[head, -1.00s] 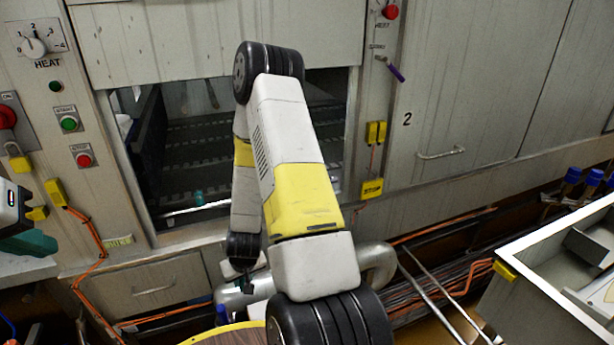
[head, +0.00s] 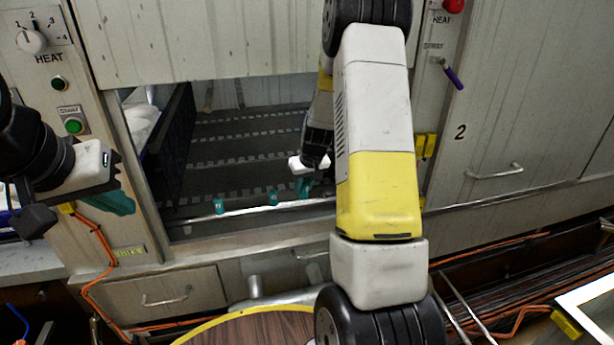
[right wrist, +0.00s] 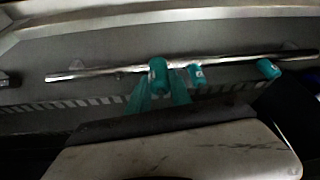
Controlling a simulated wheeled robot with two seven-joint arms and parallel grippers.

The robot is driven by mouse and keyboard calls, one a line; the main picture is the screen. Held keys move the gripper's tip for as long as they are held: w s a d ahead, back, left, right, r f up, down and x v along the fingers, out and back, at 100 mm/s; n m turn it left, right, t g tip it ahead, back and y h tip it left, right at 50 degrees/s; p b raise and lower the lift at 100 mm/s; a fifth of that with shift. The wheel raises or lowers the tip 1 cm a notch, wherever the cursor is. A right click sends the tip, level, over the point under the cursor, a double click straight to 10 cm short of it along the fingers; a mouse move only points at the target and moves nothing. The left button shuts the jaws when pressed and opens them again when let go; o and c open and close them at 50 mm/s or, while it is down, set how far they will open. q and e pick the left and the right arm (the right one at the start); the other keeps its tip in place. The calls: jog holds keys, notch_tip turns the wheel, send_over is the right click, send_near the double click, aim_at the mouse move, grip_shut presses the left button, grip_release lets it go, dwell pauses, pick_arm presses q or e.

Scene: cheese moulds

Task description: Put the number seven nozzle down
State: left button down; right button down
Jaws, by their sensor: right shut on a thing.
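My right gripper (head: 304,186) reaches into the machine's opening. In the right wrist view its teal fingers (right wrist: 160,93) are shut on a teal nozzle (right wrist: 157,75) at the metal rail (right wrist: 105,73). I cannot tell whether this nozzle touches the rail, and its number is not readable. Two other teal nozzles sit along the rail, a near one (right wrist: 196,75) and a farther one (right wrist: 267,68). They also show in the head view, as a left one (head: 219,206) and a middle one (head: 273,199). My left gripper (head: 112,203) is at the left, away from the rail; its finger gap is unclear.
The opening's dark slatted floor (head: 235,150) lies behind the rail. A dark upright panel (head: 172,140) stands at its left. A round wooden top with a yellow rim (head: 250,328) is below. Cabinet door 2 (head: 500,120) is at the right.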

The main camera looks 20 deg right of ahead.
jog(key=w+d, duration=0.2)
jog(key=d, duration=0.1)
jog(key=w+d+f, duration=0.1)
jog(key=w+d, duration=0.1)
jog(key=d, duration=0.1)
jog(key=w+d, duration=0.3)
jog(key=d, duration=0.1)
jog(key=shift+f, duration=1.85)
jog(key=shift+f, duration=0.6)
jog(key=c, duration=1.2)
grip_release()
jog(key=shift+o, duration=0.2)
